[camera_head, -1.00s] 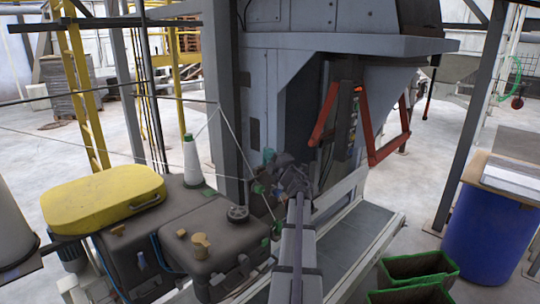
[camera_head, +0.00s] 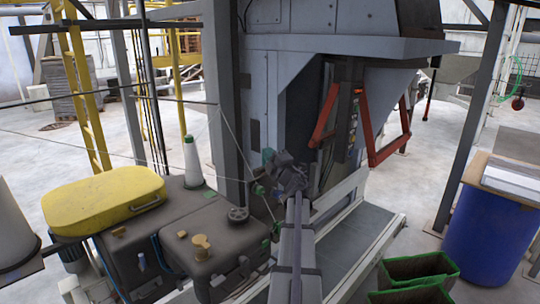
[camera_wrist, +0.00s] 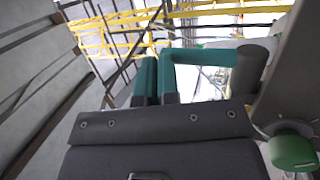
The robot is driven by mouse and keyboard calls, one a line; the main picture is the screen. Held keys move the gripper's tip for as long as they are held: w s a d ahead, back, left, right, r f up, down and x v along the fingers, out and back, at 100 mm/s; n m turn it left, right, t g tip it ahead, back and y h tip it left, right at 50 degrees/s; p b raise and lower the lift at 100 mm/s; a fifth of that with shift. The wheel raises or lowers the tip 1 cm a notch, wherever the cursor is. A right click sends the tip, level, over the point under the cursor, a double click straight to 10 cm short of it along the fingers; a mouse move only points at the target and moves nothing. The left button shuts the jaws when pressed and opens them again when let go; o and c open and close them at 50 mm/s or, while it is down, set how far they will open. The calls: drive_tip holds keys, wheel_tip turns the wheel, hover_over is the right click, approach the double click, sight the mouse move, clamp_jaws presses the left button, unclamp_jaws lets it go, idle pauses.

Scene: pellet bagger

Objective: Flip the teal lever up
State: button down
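The teal lever (camera_wrist: 202,57) shows in the wrist view just beyond the dark bolted edge of my gripper. Its crosswise bar meets a dark grey cylinder on the right, and teal upright bars stand at its left end. In the head view a small teal part (camera_head: 267,156) shows beside my gripper (camera_head: 290,176), at the machine's front left corner. My gripper is close to the lever; its fingertips cannot be told apart, so I cannot tell whether it touches or holds the lever.
A green round knob (camera_wrist: 292,151) sits close on the right in the wrist view. The large grey machine (camera_head: 340,45) has an orange-red frame (camera_head: 366,125). A yellow-lidded case (camera_head: 103,200) is at left, a blue barrel (camera_head: 485,235) at right. Green-rimmed bins (camera_head: 418,270) stand in front.

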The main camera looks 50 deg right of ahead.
drive_tip(key=s+a, duration=0.4)
drive_tip(key=s, duration=0.7)
drive_tip(key=s+a, duration=0.4)
drive_tip(key=s, duration=0.7)
drive_tip(key=shift+s+r, duration=0.2)
drive_tip(key=shift+s, duration=0.05)
